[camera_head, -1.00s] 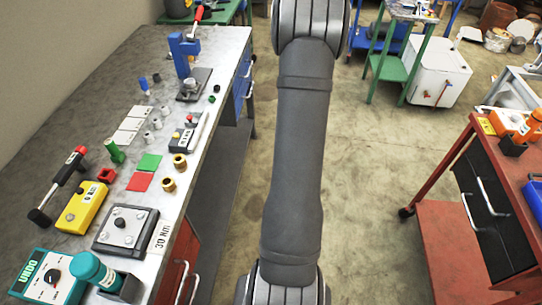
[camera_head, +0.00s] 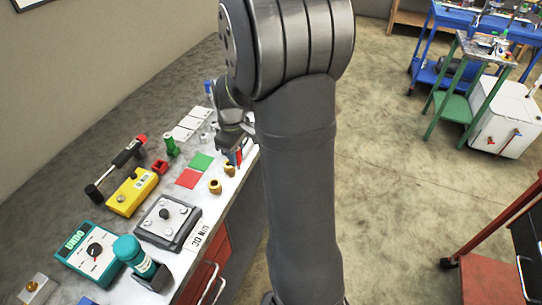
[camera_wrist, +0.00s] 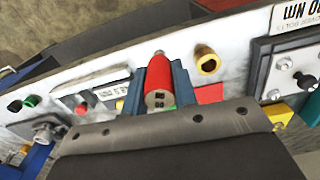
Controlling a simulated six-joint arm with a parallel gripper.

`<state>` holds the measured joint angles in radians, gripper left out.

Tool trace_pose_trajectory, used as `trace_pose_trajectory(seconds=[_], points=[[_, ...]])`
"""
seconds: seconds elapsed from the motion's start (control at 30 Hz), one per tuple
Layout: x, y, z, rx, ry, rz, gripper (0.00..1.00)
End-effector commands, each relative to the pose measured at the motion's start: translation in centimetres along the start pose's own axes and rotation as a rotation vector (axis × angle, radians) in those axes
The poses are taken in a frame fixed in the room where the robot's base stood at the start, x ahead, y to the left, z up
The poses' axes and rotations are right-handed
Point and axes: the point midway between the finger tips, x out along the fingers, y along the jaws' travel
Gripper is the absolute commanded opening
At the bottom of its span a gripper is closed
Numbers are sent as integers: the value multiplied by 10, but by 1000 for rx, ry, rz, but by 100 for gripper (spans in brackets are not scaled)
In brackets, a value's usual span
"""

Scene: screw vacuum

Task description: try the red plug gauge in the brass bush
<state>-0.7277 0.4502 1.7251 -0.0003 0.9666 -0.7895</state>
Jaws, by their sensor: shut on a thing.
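My gripper (camera_head: 236,155) is over the bench's right edge in the head view, close to two brass bushes. In the wrist view its two blue-grey fingers (camera_wrist: 160,82) are shut on the red plug gauge (camera_wrist: 159,92), a red cylinder with a pale pointed end and dark marks on its near face. One brass bush (camera_head: 215,187) stands just in front of the gripper, and another (camera_head: 229,168) is right below it. One brass bush with a dark bore also shows in the wrist view (camera_wrist: 207,61), right of the gauge and apart from it.
A red card (camera_head: 189,178) and a green card (camera_head: 201,162) lie left of the bushes. The grey plate with bolts (camera_head: 165,222), yellow box (camera_head: 131,192), teal UNDO box (camera_head: 92,250) and teal cylinder (camera_head: 134,254) stand nearer. The bench's right edge is close to the bushes.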

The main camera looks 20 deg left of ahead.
Motion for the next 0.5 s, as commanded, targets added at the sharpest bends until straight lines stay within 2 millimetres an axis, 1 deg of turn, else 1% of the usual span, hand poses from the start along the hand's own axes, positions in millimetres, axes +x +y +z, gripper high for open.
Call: trace_pose_trajectory(seconds=[0.03,0.1,0.2,0.33,0.5], points=[[-8,-15,-12,-74,2,2,1],[-17,-31,-23,-164,2,3,1],[-26,-50,-33,-262,1,1,1],[-33,-64,-41,-340,1,1,1],[-36,-70,-44,-371,0,0,1]])
